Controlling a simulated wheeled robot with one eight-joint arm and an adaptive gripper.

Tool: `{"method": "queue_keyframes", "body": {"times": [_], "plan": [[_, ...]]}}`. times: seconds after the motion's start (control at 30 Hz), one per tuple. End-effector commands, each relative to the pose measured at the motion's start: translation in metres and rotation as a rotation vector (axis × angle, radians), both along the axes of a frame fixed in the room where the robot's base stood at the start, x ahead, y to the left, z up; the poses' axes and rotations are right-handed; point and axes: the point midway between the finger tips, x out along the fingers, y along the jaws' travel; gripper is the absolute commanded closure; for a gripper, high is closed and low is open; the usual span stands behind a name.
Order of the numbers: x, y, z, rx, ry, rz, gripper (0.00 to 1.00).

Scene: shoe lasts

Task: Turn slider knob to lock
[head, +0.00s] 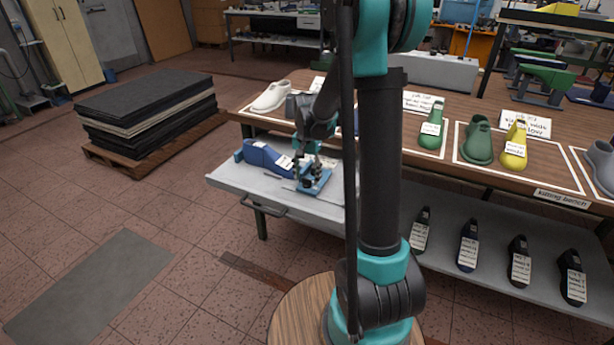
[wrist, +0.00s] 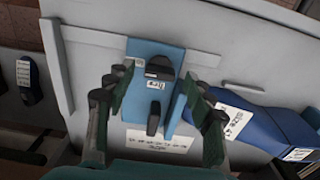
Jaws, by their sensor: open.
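A blue fixture plate (wrist: 146,96) lies on a pale grey shelf; it also shows in the head view (head: 322,186). It bears a dark block (wrist: 160,67) at its far end, with a small white label too blurred to read surely. Nearer on the plate is a dark upright knob (wrist: 154,118). I cannot tell for sure which of these two is the slider knob. My gripper (wrist: 153,84) is open over the plate, with one finger on each side of the dark parts and nothing held. In the head view my gripper (head: 307,172) points down at the fixture.
A blue shoe last (wrist: 262,128) with labels lies close right of the fixture in the wrist view. A printed card (wrist: 157,143) lies before the plate. Several lasts stand on the bench (head: 455,155) behind.

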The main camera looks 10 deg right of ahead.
Motion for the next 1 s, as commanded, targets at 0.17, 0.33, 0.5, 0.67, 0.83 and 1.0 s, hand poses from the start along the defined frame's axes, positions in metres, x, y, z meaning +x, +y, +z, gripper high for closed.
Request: {"method": "queue_keyframes", "body": {"times": [0.17, 0.33, 0.5, 0.67, 0.83, 1.0], "plan": [[-0.001, 0.0, 0.025, 0.0, 0.0, 0.0, 0.47], [-0.001, 0.0, 0.059, 0.0, 0.0, 0.0, 0.47], [-0.001, 0.0, 0.089, 0.0, 0.0, 0.0, 0.47], [0.0, 0.0, 0.108, 0.0, 0.0, 0.0, 0.47], [0.0, 0.0, 0.115, 0.0, 0.0, 0.0, 0.47], [0.0, 0.0, 0.116, 0.0, 0.0, 0.0, 0.47]]}}
